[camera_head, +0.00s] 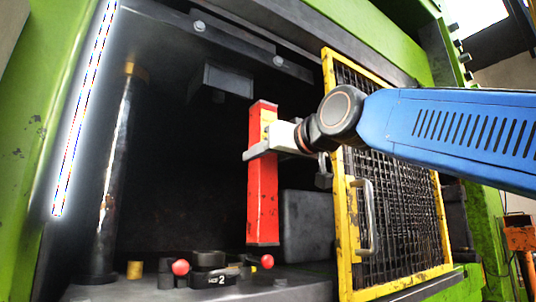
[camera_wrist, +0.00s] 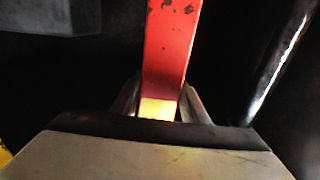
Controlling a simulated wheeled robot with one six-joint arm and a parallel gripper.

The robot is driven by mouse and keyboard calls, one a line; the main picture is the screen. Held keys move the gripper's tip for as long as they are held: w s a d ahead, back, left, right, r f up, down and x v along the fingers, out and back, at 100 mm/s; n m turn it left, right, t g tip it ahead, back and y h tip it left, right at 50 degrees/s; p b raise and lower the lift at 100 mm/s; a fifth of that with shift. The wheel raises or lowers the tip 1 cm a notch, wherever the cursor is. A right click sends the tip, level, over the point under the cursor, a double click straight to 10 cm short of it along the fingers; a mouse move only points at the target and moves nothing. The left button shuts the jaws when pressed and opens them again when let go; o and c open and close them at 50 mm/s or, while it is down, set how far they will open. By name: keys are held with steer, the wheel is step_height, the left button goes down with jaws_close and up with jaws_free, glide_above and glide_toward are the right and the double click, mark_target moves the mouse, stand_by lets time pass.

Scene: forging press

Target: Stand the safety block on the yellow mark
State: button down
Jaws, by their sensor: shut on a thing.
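The red safety block (camera_head: 262,205) is a long, scuffed square bar with a yellow patch near its top. It hangs upright inside the press opening. My gripper (camera_head: 261,152) is shut around its upper part, coming in from the right. In the wrist view the block (camera_wrist: 170,45) stands between the fingers of my gripper (camera_wrist: 160,105), with its yellow patch close to the palm. The block's lower end appears to be above the press bed (camera_head: 290,280); the exact gap is hard to tell. I cannot make out the yellow mark on the bed.
A die with two red-knobbed handles (camera_head: 208,270) sits on the bed below the block, slightly left. A small brass pin (camera_head: 134,270) and a shiny guide column (camera_head: 112,180) stand left. An upper die (camera_head: 227,80) hangs above. A yellow-framed mesh gate (camera_head: 400,200) stands at right, below my arm.

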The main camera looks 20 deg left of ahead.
steer(key=w+a+f, duration=0.6)
steer(key=w+a, duration=0.4)
steer(key=w, duration=0.1)
steer(key=shift+w+a, duration=0.2)
stand_by(1.4)
steer(key=shift+s+d+f, duration=0.1)
stand_by(0.6)
steer(key=shift+f, duration=0.3)
stand_by(0.5)
steer(key=c, duration=1)
jaws_free()
steer(key=shift+f, duration=0.1)
steer(key=shift+f, duration=0.1)
